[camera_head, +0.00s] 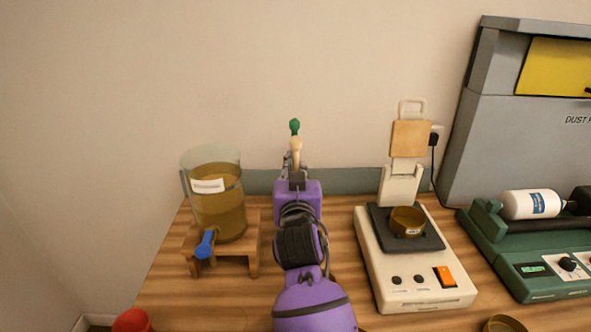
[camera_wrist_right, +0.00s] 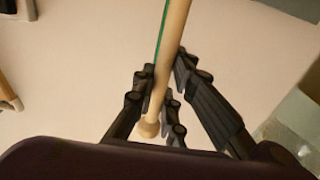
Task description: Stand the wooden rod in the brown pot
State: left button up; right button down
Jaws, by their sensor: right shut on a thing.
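My right gripper (camera_head: 295,172) is raised above the back of the table, seen from behind. It is shut on the wooden rod (camera_head: 296,145), a pale stick whose green tip shows above it. In the right wrist view the rod (camera_wrist_right: 174,40) passes between the black fingers (camera_wrist_right: 164,82), with a green stripe along it and a rounded end near the wrist. A small round brown pot (camera_head: 408,229) with a white label stands on the dark plate of a white device, right of the gripper. My left gripper is not in view.
A glass tank of amber liquid (camera_head: 230,215) with a blue tap stands on a wooden stand (camera_head: 254,258) at left. The white device (camera_head: 385,270) has a raised wooden paddle. A green roller machine (camera_head: 535,285) and a grey dust cabinet (camera_head: 500,130) are at right. A red object (camera_head: 132,320) is front left.

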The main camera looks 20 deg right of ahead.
jog(key=c, duration=1.8)
grip_release()
jog(key=shift+f, duration=0.1)
jog(key=shift+s+r, duration=0.15)
jog(key=shift+r, duration=0.1)
pick_arm(q)
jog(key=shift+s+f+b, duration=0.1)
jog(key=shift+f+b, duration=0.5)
jog(key=shift+b, duration=0.05)
pick_arm(e)
jog(key=v, duration=1.1)
jog(key=shift+s, duration=0.3)
jog(key=shift+a, duration=0.15)
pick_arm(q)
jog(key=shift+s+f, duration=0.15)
